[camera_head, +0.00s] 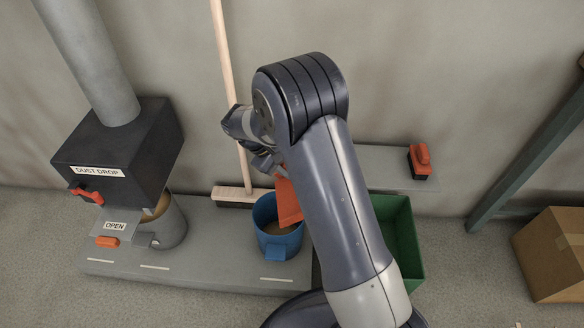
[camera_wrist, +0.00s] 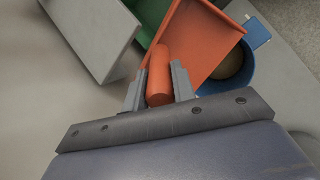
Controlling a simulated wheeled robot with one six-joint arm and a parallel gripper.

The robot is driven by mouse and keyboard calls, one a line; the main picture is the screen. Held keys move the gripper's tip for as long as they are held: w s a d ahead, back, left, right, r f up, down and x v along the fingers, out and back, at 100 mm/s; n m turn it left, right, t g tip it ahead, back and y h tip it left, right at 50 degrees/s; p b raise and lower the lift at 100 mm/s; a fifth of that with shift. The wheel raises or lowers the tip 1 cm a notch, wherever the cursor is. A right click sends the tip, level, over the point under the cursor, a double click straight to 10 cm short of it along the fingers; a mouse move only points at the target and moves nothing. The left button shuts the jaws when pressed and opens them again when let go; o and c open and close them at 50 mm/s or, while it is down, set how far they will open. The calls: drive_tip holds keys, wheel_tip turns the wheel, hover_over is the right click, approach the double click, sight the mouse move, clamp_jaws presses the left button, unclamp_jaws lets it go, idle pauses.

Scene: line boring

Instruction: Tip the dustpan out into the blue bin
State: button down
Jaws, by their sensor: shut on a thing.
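The orange dustpan (camera_head: 287,203) is steeply tilted above the blue bin (camera_head: 278,241), with part of it hidden behind my arm. In the wrist view my gripper (camera_wrist: 160,85) is shut on the orange handle of the dustpan (camera_wrist: 198,42). No loose material shows on the part of the pan in view. The blue bin (camera_wrist: 238,68) shows beyond the pan's edge, with a brown content inside. In the head view, my gripper (camera_head: 268,163) is mostly hidden by my wrist. The bin stands upright on a grey plinth.
A green bin (camera_head: 398,239) stands right of the blue one. A broom (camera_head: 238,193) leans on the wall behind. The dust drop machine (camera_head: 127,150) is at left. A grey shelf (camera_head: 385,165) holds an orange-and-black item (camera_head: 420,161). A cardboard box (camera_head: 555,253) is at far right.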

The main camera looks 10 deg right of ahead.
drive_tip(key=d+y, duration=0.1)
drive_tip(key=d, duration=0.1)
drive_tip(key=d+f+y+b, duration=0.1)
drive_tip(key=d+y, duration=0.1)
drive_tip(key=d, duration=0.1)
drive_tip(key=shift+w+d+f+y+b, duration=0.1)
drive_tip(key=shift+d+f+y+b, duration=0.1)
drive_tip(key=shift+d+y+b, duration=0.55)
drive_tip(key=shift+d+f+y+b, duration=0.2)
drive_tip(key=shift+d+y, duration=0.75)
drive_tip(key=shift+d, duration=0.4)
drive_tip(key=shift+r, duration=0.1)
